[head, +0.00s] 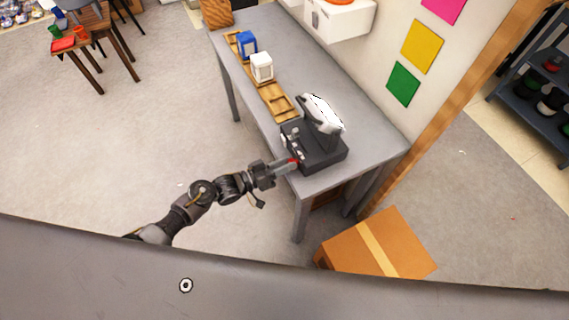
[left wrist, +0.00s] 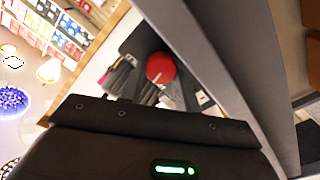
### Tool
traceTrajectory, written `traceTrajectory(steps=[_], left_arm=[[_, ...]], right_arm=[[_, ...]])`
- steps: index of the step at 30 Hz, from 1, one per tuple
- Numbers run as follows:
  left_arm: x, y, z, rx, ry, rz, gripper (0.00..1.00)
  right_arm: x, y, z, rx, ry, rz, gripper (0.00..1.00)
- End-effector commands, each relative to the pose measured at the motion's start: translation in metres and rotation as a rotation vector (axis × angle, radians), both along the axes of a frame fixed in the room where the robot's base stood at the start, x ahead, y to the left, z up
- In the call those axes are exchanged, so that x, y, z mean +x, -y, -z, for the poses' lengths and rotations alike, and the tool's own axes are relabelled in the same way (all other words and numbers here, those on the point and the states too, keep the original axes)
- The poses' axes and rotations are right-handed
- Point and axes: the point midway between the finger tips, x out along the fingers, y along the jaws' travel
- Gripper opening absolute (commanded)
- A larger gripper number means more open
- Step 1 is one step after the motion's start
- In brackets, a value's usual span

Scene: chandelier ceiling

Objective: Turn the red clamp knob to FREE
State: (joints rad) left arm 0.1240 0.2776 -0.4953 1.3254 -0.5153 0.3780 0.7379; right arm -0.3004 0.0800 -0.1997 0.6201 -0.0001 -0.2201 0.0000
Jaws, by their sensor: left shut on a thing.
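The red clamp knob (head: 294,160) sits on the near side of a dark device (head: 322,157) at the front end of the grey table. My left gripper (head: 289,165) reaches it from the left and is shut on it. In the left wrist view the knob (left wrist: 160,68) shows as a round red disc at the fingers (left wrist: 150,88). A white part (head: 321,113) tops the device. No FREE marking is readable, so I cannot tell the knob's setting. My right gripper is not in view.
The grey table (head: 330,85) holds a wooden rack (head: 277,101) with a blue container (head: 246,43) and a white container (head: 261,67). A cardboard box (head: 377,246) stands on the floor by the table's front end.

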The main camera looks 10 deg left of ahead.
Motion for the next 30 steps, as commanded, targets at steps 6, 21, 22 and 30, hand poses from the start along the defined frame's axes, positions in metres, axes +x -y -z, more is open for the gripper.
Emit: traceTrajectory(steps=[6, 21, 22, 30], left_arm=[[0.0001, -0.0003, 0.0003, 0.001, 0.001, -0.001, 0.38], [-0.0001, -0.0003, 0.0009, 0.003, -0.001, -0.001, 0.54], [-0.0001, -0.0003, 0.0011, 0.003, -0.001, -0.001, 0.54], [-0.0009, -0.0004, 0.0023, 0.050, 0.070, 0.001, 0.54]], right_arm=[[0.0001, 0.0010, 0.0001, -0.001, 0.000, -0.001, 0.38], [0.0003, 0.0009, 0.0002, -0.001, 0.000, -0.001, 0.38], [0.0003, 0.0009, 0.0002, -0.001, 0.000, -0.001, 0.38], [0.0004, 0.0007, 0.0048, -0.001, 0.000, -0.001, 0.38]])
